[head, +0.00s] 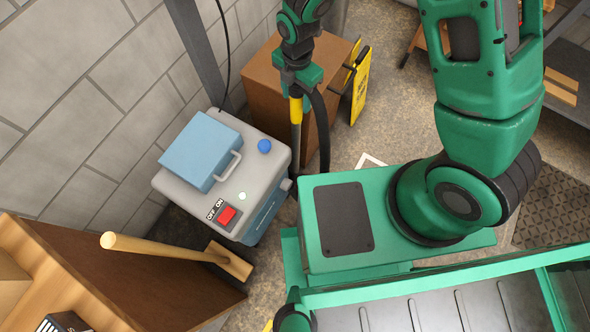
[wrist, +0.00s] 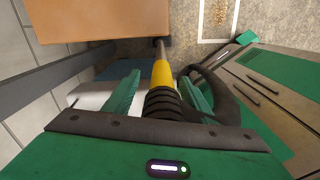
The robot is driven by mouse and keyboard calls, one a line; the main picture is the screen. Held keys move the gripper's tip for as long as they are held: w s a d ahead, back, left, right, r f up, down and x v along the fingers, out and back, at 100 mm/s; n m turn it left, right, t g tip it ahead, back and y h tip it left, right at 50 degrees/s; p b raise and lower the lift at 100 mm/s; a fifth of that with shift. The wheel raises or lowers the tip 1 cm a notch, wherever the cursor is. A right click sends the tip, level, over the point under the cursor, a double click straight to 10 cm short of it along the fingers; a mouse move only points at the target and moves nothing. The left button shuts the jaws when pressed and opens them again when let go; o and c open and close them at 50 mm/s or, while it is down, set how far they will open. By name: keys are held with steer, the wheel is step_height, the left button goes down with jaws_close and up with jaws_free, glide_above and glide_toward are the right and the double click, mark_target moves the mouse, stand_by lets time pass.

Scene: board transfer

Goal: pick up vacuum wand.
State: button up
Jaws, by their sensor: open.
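The vacuum wand has a yellow shaft (head: 296,110) and stands beside the grey-and-blue vacuum unit (head: 262,172). In the wrist view, the wand's yellow section (wrist: 163,74) and black ribbed grip lie between my two green fingers, with a grey tube beyond. My gripper (head: 298,78) is open around the upper part of the wand; it also shows in the wrist view (wrist: 160,92). Gaps show on both sides of the wand. A black hose (head: 324,130) hangs to its right. The wand's lower end is hidden in the head view.
A brown box (head: 264,82) stands behind the wand, with a yellow sign (head: 360,86) at its right. A wooden-handled tool (head: 165,248) leans near the front left. The block wall (head: 90,75) bounds the left side. Open floor (head: 385,110) lies right of the box.

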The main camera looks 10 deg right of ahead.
mark_target(296, 111)
steer(key=shift+s+a+f, duration=0.1)
steer(key=shift+s+f, duration=0.05)
steer(key=shift+f, duration=1.45)
steer(key=shift+s+f, duration=0.1)
steer(key=shift+f, duration=1.5)
steer(key=shift+c, duration=0.6)
steer(key=c, duration=1)
